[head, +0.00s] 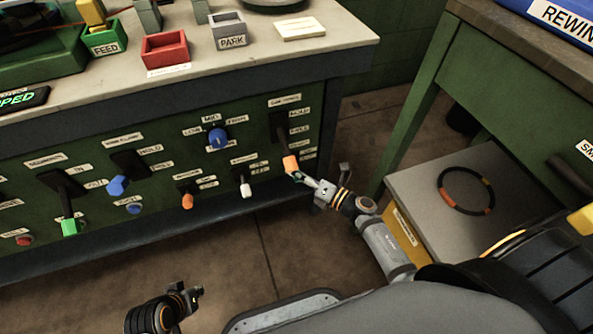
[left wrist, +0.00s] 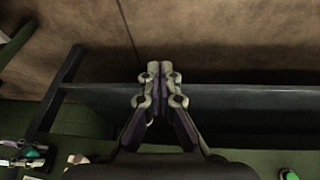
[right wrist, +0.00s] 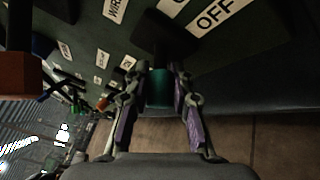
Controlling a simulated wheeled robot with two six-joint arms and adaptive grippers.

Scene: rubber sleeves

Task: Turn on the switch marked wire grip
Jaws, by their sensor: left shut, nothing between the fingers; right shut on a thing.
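A switch with a teal tip (right wrist: 159,90) shows in the right wrist view, its dark base just above. A cut-off label reading "WIR" (right wrist: 114,9) and an "OFF" label (right wrist: 216,14) are near it. My right gripper (right wrist: 158,76) is shut on the teal tip. In the head view my right gripper (head: 304,179) is at the right end of the green panel (head: 90,200), beside an orange-handled lever (head: 290,163), and the teal tip is mostly hidden. My left gripper (head: 192,291) is shut and empty, low in front of the bench; its closed fingers show in the left wrist view (left wrist: 160,72).
The orange handle (right wrist: 20,95) is close to the right gripper. Several other levers and knobs line the panel, including a white-tipped one (head: 245,188) and a blue knob (head: 217,138). A grey box top (head: 415,190) with a ring stands at right. Floor between is free.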

